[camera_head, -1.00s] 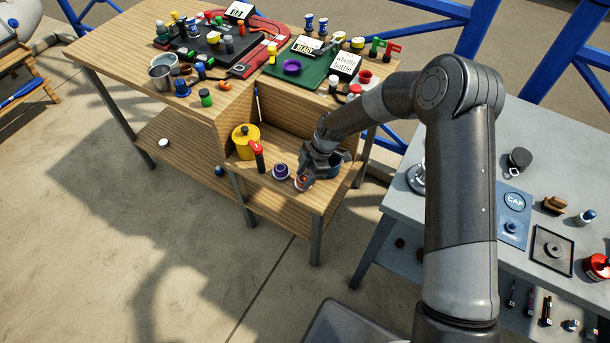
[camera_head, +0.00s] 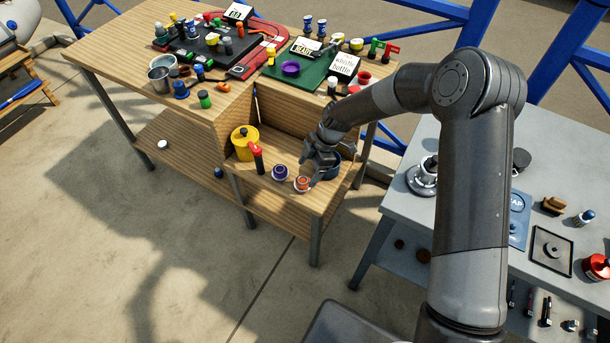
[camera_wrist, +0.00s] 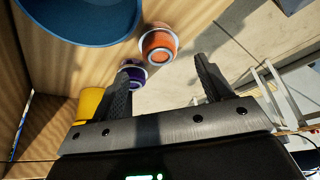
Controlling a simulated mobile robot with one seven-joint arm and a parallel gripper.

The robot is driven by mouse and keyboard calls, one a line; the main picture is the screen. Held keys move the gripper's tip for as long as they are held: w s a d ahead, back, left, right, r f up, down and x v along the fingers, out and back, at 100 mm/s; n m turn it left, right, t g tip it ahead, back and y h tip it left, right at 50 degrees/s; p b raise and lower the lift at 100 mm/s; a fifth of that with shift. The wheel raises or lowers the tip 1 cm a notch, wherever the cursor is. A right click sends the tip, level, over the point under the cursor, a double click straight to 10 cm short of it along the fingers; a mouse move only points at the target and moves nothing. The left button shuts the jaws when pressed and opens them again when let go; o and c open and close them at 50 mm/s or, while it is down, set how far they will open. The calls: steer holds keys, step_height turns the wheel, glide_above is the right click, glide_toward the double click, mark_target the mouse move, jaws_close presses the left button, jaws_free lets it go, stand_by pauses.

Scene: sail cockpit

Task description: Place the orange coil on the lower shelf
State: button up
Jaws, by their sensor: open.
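The orange coil (camera_head: 302,184) sits on the wooden lower shelf (camera_head: 300,202), near its front edge, beside a purple coil (camera_head: 280,172). My gripper (camera_head: 318,172) is open and empty, just behind and to the right of the orange coil and apart from it. In the wrist view the orange coil (camera_wrist: 159,44) shows its round end with a pale rim, beyond the open fingers (camera_wrist: 165,80). The purple coil (camera_wrist: 134,73) is partly hidden behind the left finger there.
A blue pot (camera_head: 333,170) stands right beside my gripper; its round side (camera_wrist: 85,22) fills the upper left of the wrist view. A yellow pot (camera_head: 243,141) and a red-topped dark handle (camera_head: 257,158) stand on the shelf's left. A wooden wall backs the shelf.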

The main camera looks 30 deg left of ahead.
steer(key=v, duration=0.8)
steer(key=s+d+r+m+t+h, duration=0.2)
steer(key=d+r+m+t, duration=0.3)
steer(key=d+r+m, duration=1.3)
steer(key=s+d+r+m+t, duration=0.1)
steer(key=s+d+r+m, duration=0.2)
steer(key=s+d, duration=0.2)
steer(key=s+d+r+m+t, duration=0.1)
steer(key=s+d+r+m, duration=0.2)
steer(key=s+d, duration=0.3)
steer(key=s+d+r+m+t+h, duration=0.1)
steer(key=s+d+r, duration=0.4)
steer(key=d, duration=0.7)
steer(key=m+t, duration=0.1)
steer(key=m, duration=0.1)
steer(key=shift+s+d+m, duration=0.2)
steer(key=shift+d+m, duration=0.05)
steer(key=shift+m, duration=0.15)
